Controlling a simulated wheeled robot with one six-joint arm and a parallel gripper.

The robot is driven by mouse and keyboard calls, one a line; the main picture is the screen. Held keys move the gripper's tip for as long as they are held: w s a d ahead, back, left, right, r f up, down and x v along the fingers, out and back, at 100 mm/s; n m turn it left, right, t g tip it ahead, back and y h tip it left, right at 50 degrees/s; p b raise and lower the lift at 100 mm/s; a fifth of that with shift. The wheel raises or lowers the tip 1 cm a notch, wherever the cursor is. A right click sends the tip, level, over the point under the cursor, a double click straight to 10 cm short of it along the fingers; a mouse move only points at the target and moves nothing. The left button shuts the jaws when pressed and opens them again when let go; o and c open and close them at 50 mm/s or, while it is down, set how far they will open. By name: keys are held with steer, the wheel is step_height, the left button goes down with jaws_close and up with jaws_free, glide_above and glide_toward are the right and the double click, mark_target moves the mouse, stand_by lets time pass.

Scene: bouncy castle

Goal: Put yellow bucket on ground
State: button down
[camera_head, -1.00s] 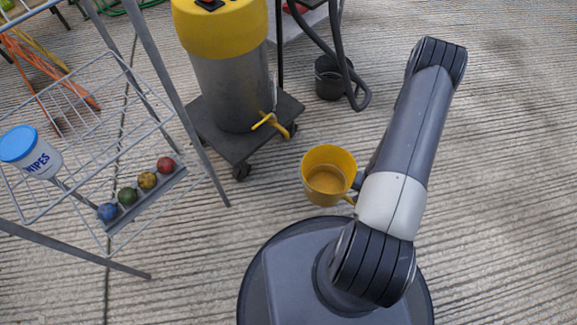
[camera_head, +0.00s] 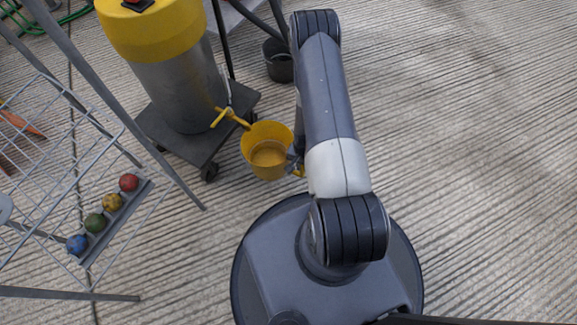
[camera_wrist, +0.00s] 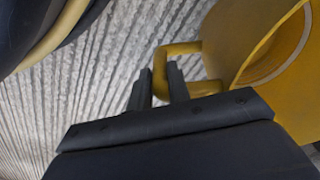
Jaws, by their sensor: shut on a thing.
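The yellow bucket (camera_head: 267,150) is an open-topped, cup-like pail with a side handle. In the head view it is just left of my arm, between my base and the wheeled machine, with its opening facing up toward the camera. In the wrist view the bucket (camera_wrist: 228,40) fills the upper right. My gripper (camera_wrist: 165,72) is shut on its yellow handle (camera_wrist: 178,48). In the head view my gripper (camera_head: 296,165) is mostly hidden behind the arm. I cannot tell the gap between the bucket's base and the ground (camera_head: 460,150).
A yellow-topped grey machine (camera_head: 165,60) on a dark wheeled platform stands close behind the bucket. A wire rack (camera_head: 60,170) with coloured balls is at left. A black pot (camera_head: 278,62) stands behind. Ribbed ground at right is clear.

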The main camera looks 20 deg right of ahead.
steer(key=w+a, duration=0.1)
steer(key=w+a+b, duration=0.1)
steer(key=w, duration=0.1)
steer(key=w+a, duration=0.1)
steer(key=shift+w+a+b, duration=0.25)
steer(key=shift+w+b, duration=0.05)
steer(key=shift+w, duration=0.1)
step_height(320, 180, down, 7)
steer(key=b, duration=0.3)
steer(key=shift+f, duration=0.15)
steer(key=c, duration=1.3)
jaws_free()
steer(key=shift+c, duration=0.2)
steer(key=shift+r, duration=0.2)
step_height(320, 180, up, 12)
steer(key=p, duration=0.4)
